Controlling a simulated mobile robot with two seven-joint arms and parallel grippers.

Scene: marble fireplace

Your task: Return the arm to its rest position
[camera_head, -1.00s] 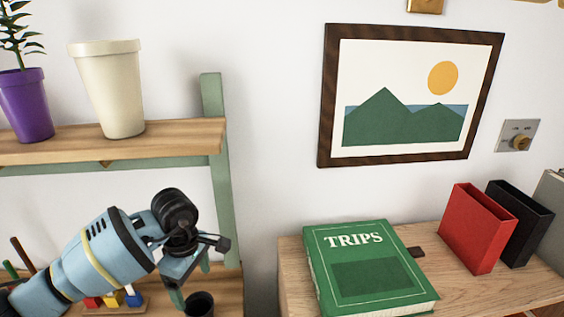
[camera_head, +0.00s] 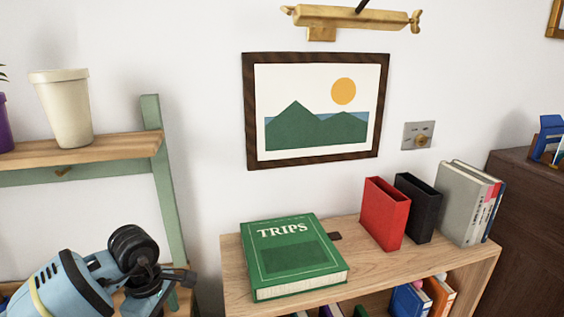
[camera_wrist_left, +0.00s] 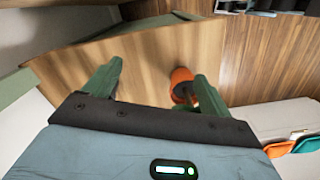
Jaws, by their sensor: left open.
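My left arm (camera_head: 85,282), light blue with a black wrist joint, comes in at the lower left of the head view. My left gripper (camera_head: 172,287) is beside the green shelf post, its fingertips not clearly seen there. In the left wrist view the left gripper (camera_wrist_left: 157,80) has its two green fingers wide apart with nothing held between them. An orange object (camera_wrist_left: 181,82) shows beyond, partly hidden by the right-hand finger; I cannot tell what it is. My right gripper is not in view.
A green-framed shelf (camera_head: 100,150) with a cream pot (camera_head: 64,108) stands at left. A wooden bookcase (camera_head: 375,268) carries the green TRIPS book (camera_head: 290,258), a red holder (camera_head: 384,215), a black holder (camera_head: 419,208) and several upright books. A framed picture (camera_head: 250,110) hangs above.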

